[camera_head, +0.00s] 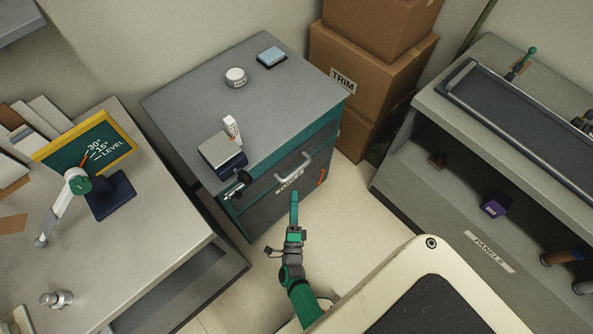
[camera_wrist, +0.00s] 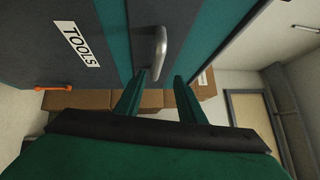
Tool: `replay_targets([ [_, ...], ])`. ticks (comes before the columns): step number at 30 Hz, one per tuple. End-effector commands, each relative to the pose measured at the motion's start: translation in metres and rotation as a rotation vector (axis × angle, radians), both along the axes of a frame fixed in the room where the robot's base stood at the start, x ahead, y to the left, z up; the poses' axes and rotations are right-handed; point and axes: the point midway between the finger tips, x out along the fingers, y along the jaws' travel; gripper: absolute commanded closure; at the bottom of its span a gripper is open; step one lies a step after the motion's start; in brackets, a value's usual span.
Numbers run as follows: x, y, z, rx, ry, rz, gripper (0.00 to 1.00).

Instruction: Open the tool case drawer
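The tool case (camera_head: 250,190) is a grey and green cabinet with a grey top. Its front carries a silver bar handle (camera_head: 293,167) and a white label, which reads TOOLS in the wrist view (camera_wrist: 77,45). The drawer front looks flush with the case. My green gripper (camera_head: 294,205) is just in front of the drawer, below the handle in the head view. In the wrist view its two fingers (camera_wrist: 159,88) are apart with nothing held. The handle (camera_wrist: 160,50) shows just beyond the fingertips, lined up with the gap. Whether it touches a finger cannot be told.
A small box device (camera_head: 222,152), a round tin (camera_head: 236,77) and a blue pad (camera_head: 271,56) sit on top. Cardboard boxes (camera_head: 370,60) stand behind right. A bench (camera_head: 480,150) is at right.

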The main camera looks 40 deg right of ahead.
Motion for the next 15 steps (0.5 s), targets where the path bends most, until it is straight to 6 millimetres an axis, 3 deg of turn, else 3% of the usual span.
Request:
replay_targets([
  [8, 0.016, -0.016, -0.003, 0.043, -0.041, -0.029, 0.64],
  [15, 0.046, -0.042, 0.003, 0.042, -0.041, -0.029, 0.64],
])
